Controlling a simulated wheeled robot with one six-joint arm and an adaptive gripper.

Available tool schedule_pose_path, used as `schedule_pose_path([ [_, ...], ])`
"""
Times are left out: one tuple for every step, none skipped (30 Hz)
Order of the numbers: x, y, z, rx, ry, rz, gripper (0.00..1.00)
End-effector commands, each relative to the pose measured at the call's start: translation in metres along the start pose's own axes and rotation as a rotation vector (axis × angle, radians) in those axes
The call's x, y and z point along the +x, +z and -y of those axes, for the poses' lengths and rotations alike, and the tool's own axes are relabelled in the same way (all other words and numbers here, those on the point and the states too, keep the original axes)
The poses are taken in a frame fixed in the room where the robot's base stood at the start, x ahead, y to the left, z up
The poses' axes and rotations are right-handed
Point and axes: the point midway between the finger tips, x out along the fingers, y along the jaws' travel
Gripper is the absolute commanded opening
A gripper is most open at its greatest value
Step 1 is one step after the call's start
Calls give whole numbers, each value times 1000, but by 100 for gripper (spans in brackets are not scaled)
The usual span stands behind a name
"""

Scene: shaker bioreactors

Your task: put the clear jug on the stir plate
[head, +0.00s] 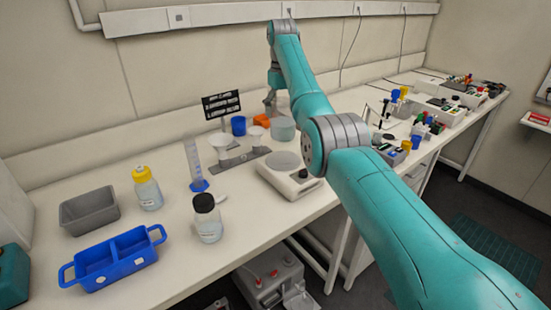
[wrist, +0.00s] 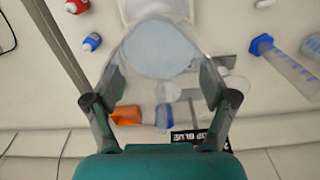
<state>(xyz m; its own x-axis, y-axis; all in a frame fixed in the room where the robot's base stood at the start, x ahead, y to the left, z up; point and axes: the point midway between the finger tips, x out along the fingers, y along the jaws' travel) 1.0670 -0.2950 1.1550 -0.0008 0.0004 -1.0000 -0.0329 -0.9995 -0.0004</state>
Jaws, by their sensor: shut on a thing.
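The clear jug (head: 283,130) is at the back of the bench, behind the stir plate (head: 290,178), a pale box with a round top and a dark knob. My gripper (head: 271,101) comes down at the jug, partly hidden by my arm. In the wrist view my gripper (wrist: 160,82) has a finger on each side of the jug (wrist: 160,48) and is shut on it. The jug looks upright; I cannot tell whether its base touches the bench. A pale edge of the stir plate (wrist: 155,7) shows just beyond the jug in the wrist view.
A blue beaker (head: 238,126), an orange item (head: 261,120) and a grey stand with white funnels (head: 240,160) are beside the jug. A measuring cylinder (head: 196,168), bottles (head: 207,220) and a blue tray (head: 112,262) are left. Small coloured items (head: 425,125) crowd the right.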

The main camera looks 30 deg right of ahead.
Motion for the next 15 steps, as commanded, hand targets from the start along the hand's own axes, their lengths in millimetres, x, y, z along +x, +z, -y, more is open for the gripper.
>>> schedule_pose_path([
  [-2, 1, -4, -24, 0, -1, 33],
  [-2, 2, -5, -35, 0, -1, 33],
  [-2, 2, -7, -49, 0, -1, 33],
  [0, 3, -7, -56, 0, 0, 33],
  [2, 3, -8, -61, 0, 0, 33],
  [7, 3, -8, -66, 0, 1, 33],
  [11, 3, -8, -68, -1, 1, 33],
  [16, 4, -8, -69, 0, 1, 33],
  [23, 4, -8, -69, 0, 1, 33],
  [29, 4, -8, -69, 0, 1, 33],
  [34, 4, -8, -69, 0, 0, 33],
  [40, 4, -8, -68, 0, 0, 33],
  [45, 4, -8, -68, 0, 0, 33],
  [49, 4, -8, -68, 0, 0, 33],
  [53, 4, -8, -68, 0, -1, 33],
])
